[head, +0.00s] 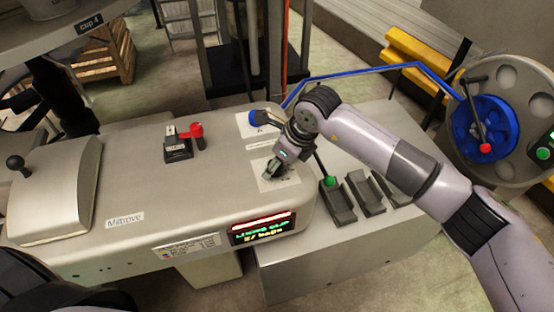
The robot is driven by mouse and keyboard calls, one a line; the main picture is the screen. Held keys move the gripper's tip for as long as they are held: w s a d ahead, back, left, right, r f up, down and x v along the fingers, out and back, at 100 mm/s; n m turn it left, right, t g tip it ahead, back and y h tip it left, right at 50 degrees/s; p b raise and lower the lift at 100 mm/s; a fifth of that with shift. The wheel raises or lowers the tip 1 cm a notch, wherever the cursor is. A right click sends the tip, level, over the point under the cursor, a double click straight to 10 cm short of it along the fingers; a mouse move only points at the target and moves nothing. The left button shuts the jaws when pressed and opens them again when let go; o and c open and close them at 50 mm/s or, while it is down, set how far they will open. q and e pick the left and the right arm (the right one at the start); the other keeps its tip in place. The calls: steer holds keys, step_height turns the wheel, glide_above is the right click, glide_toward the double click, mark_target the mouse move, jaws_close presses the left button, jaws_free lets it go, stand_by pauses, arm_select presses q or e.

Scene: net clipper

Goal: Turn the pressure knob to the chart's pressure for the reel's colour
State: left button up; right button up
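My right gripper (273,170) is at a pale square plate (268,186) on the machine's top, its fingers pointing down at it. The fingers cover the middle of the plate, so the knob there is hidden and I cannot tell whether they are shut on it. The reel (461,129) at the right is blue. A small chart (186,247) with coloured marks is on the machine's front edge; its figures are too small to read. My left gripper is not in view.
A lit display (262,229) with red and green text sits beside the chart. A red-handled valve (193,131) stands on the machine's top. Slotted black pedals or levers (337,205), one with a green knob, lie right of the gripper. The machine top left of the gripper is mostly clear.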

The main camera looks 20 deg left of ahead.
steer(key=shift+c, duration=0.6)
steer(key=c, duration=1)
steer(key=shift+c, duration=0.2)
steer(key=shift+f+m+t+b, duration=0.15)
steer(key=shift+m+t+b, duration=0.15)
steer(key=shift+m+b, duration=0.45)
steer(key=m+t+b, duration=0.1)
steer(key=m+b, duration=0.2)
steer(key=b, duration=0.1)
steer(key=m+t+h+b, duration=0.1)
steer(key=m+b, duration=0.2)
steer(key=b, duration=0.1)
steer(key=shift+s+a+f+b, duration=0.1)
steer(key=shift+s+a+b, duration=0.05)
steer(key=shift+b, duration=0.25)
steer(key=shift+r+m+h+b, duration=0.2)
steer(key=shift+m+h+b, duration=0.5)
steer(key=shift+m+b, duration=0.6)
